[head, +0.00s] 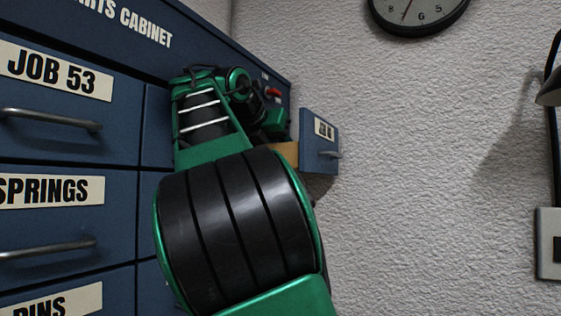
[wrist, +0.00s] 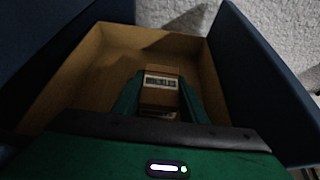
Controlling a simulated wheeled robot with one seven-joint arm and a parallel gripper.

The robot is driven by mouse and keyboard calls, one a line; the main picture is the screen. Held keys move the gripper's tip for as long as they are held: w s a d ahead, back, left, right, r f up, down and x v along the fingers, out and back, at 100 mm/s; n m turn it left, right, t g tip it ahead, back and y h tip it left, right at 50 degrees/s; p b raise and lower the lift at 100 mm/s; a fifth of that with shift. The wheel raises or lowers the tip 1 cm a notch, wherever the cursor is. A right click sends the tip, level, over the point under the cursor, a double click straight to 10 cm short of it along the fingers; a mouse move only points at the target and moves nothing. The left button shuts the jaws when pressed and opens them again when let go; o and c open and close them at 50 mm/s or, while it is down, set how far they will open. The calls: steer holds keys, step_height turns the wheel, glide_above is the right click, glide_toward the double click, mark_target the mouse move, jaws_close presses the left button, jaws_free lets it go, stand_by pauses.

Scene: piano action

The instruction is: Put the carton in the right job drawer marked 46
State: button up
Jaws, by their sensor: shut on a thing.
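The carton (wrist: 161,97) is a small brown box with a white printed label, seen in the wrist view. My gripper (wrist: 160,90) is shut on it, with a green finger at each side. The carton lies within the outline of an open drawer (wrist: 75,82) with a bare tan inside; I cannot tell whether it touches the drawer floor. In the head view the open drawer (head: 321,150) sticks out at the cabinet's far right end; its small label is too small to read surely. My arm hides much of the drawer, and the carton does not show there.
The blue parts cabinet (head: 125,70) fills the left, with shut drawers marked JOB 53 (head: 52,70), SPRINGS (head: 50,191) and PINS. A pale textured wall (head: 430,150) stands behind, with a clock (head: 417,12). A lamp (head: 549,90) is at the far right.

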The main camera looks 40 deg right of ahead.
steer(key=shift+w+d+f, duration=0.1)
steer(key=shift+d+f, duration=0.05)
steer(key=shift+f, duration=0.45)
steer(key=shift+f, duration=0.2)
steer(key=o, duration=1.1)
steer(key=shift+r, duration=0.1)
